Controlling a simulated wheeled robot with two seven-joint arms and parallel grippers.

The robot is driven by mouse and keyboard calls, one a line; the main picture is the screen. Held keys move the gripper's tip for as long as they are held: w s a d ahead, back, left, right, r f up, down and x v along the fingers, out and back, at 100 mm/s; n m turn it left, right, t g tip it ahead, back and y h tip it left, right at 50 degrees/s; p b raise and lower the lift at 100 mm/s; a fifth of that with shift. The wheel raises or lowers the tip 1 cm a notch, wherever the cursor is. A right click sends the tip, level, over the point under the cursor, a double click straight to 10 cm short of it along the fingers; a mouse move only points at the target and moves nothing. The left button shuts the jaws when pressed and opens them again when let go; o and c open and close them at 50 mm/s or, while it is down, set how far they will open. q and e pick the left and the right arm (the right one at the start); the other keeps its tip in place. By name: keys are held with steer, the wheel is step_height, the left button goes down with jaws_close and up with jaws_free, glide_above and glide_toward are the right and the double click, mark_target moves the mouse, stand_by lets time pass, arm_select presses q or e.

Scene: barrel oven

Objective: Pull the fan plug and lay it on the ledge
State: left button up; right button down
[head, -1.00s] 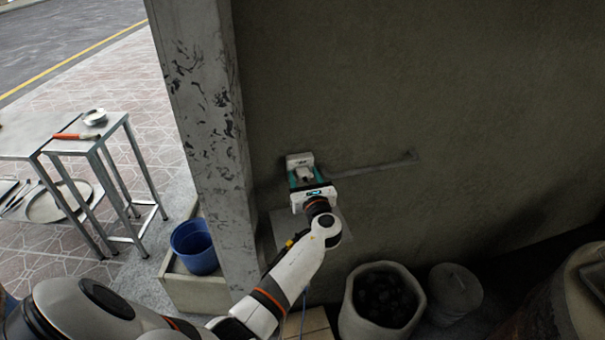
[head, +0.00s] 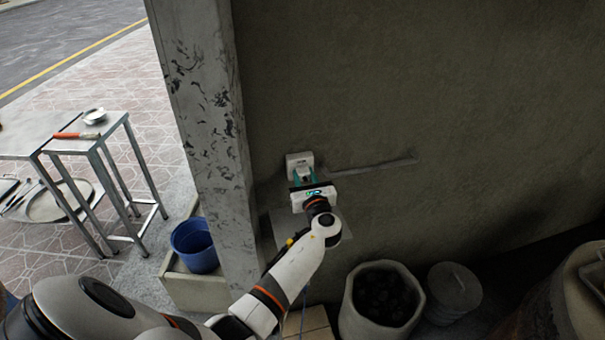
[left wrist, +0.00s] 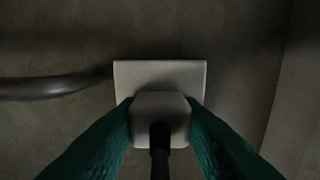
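The fan plug (left wrist: 160,108) is a pale, rounded block with a dark cable at its near end. In the left wrist view it sits against a square pale socket plate (left wrist: 160,72), which also shows on the wall in the head view (head: 299,160). My left gripper (head: 303,176) is at the socket. Its teal fingers press on both sides of the plug. In the head view the plug is mostly hidden by the gripper. A pale flat surface (head: 340,222) behind my left wrist may be the ledge; I cannot tell. My right gripper is not in view.
A conduit (head: 375,167) runs right from the socket along the wall. A concrete pillar (head: 205,130) stands to the left. Below are a blue bucket (head: 195,248), a pot of dark lumps (head: 350,300) and a lidded container (head: 453,290). A metal table (head: 70,140) stands far left.

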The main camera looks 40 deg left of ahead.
mark_target(305, 178)
arm_select(q)
jaws_close()
steer(key=shift+s+d, duration=0.1)
steer(key=shift+d, duration=0.1)
steer(key=shift+s+d+r+p, duration=0.1)
steer(key=shift+s+d+p, duration=0.35)
steer(key=shift+p+v, duration=0.95)
steer(key=shift+v, duration=1.25)
